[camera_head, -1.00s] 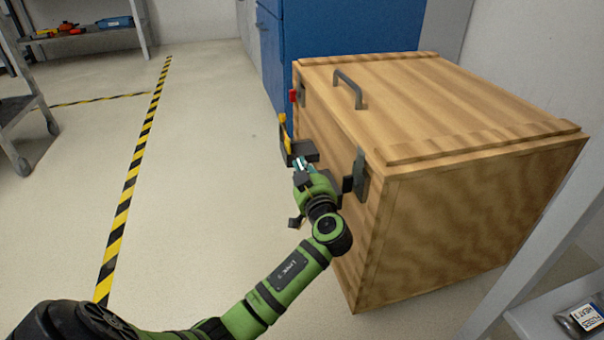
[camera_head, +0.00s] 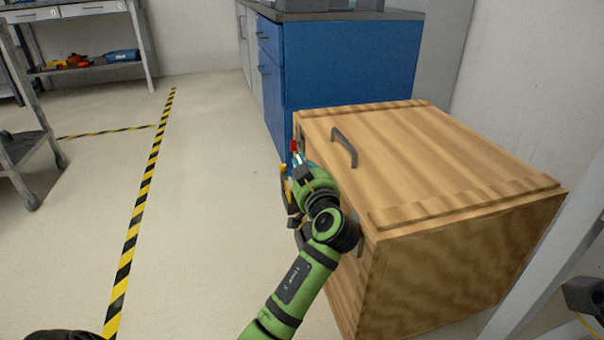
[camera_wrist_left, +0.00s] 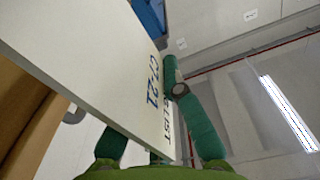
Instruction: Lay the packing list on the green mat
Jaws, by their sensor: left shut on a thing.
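My left gripper (camera_head: 298,165) is beside the far left edge of the wooden crate, near a red part on it. In the left wrist view, my left gripper (camera_wrist_left: 150,95) is shut on a flat white sheet or board, the packing list (camera_wrist_left: 100,55), with dark lettering that ends in "LIST". One green finger shows along its right side; the other is mostly hidden behind it. In the head view the list cannot be made out clearly at the gripper. The green mat and my right gripper are not in view.
The wooden crate (camera_head: 430,160) with a dark handle (camera_head: 344,148) fills the right side. A blue cabinet (camera_head: 350,65) stands behind it. A grey cart (camera_head: 22,145) and a bench (camera_head: 75,40) are at left. The floor between is clear, with striped tape (camera_head: 140,205).

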